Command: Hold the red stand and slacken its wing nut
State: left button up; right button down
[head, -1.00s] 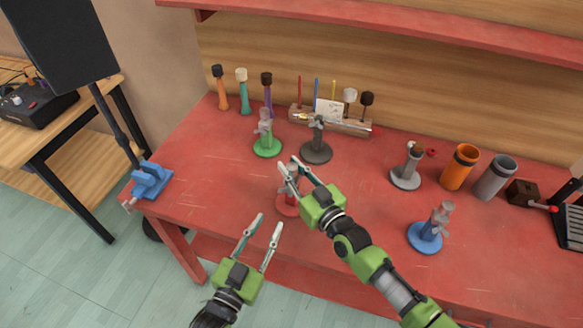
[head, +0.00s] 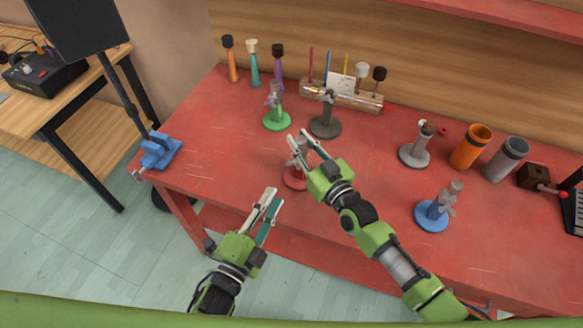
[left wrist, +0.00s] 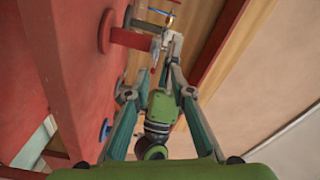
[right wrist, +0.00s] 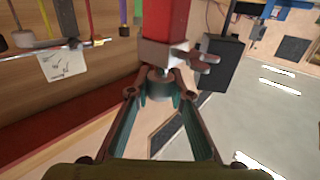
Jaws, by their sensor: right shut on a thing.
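The red stand (head: 296,180) stands upright near the table's front edge. My right gripper (head: 297,136) is at its top. In the right wrist view the fingers are shut on the grey top piece (right wrist: 160,85), beside the grey collar and its wing nut (right wrist: 204,59); the red post (right wrist: 166,20) shows too. My left gripper (head: 273,197) is open and empty, in front of and below the stand, off the table edge. In the left wrist view the red post (left wrist: 128,38) lies beyond its parted fingers. Contact of the left fingers with the stand is not visible.
Green (head: 277,121), dark grey (head: 325,126), light grey (head: 413,155) and blue (head: 431,216) stands are on the red table. Orange (head: 471,147) and grey (head: 506,158) cups stand at right. A blue vise (head: 160,152) is at the left corner. The table's front left is clear.

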aim_at(295, 163)
pick_arm(q)
jog(key=w+d+m, duration=0.4)
jog(key=w, duration=0.6)
jog(key=shift+w+d+f, duration=0.25)
jog(key=shift+f, duration=0.1)
grip_shut()
